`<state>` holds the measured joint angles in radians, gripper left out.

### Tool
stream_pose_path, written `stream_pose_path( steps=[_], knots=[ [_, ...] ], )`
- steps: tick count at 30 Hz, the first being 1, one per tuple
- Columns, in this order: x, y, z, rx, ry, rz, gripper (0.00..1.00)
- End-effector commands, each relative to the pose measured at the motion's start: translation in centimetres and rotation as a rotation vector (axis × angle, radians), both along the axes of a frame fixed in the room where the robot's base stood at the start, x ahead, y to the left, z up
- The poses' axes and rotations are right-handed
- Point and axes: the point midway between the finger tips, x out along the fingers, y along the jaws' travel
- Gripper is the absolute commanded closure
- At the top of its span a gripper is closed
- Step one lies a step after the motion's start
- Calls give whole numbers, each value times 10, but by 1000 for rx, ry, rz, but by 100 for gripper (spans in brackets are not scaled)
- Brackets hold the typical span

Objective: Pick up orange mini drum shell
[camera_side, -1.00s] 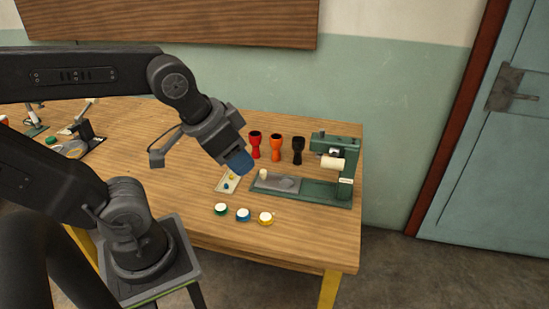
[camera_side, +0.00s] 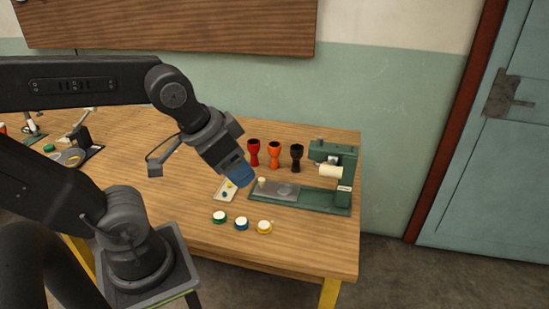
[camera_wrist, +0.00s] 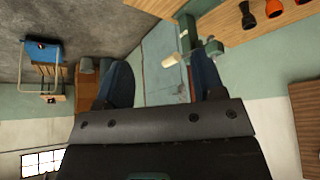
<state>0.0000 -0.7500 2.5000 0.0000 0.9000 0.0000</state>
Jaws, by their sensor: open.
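The orange mini drum shell (camera_side: 275,153) stands upright on the wooden table, between a red shell (camera_side: 253,152) and a black shell (camera_side: 297,157). It also shows at the top right of the wrist view (camera_wrist: 273,8). My gripper (camera_side: 243,178) is in the air to the left of and in front of the shells, apart from them. In the wrist view its two blue fingers (camera_wrist: 158,85) are spread apart with nothing between them.
A green machine (camera_side: 345,180) with a cream roller stands right of the shells, its base reaching left in front of them. Green, blue and yellow round pieces (camera_side: 241,223) sit near the table's front. A small tray (camera_side: 226,190) lies close to my gripper.

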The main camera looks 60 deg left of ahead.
Motion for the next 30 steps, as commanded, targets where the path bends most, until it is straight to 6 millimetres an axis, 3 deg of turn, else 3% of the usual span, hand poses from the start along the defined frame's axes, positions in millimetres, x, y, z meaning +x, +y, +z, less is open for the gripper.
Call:
stream_pose_path(
  steps=[4,7,12,17,24,30],
  knots=[
    [8,4,3,-1,5,28,37],
    [30,15,9,-3,19,96,37],
    [90,52,16,-13,46,289,37],
    [149,100,8,-22,64,479,37],
    [222,191,-34,-35,83,757,37],
    [258,268,-89,-46,90,960,37]
  ],
)
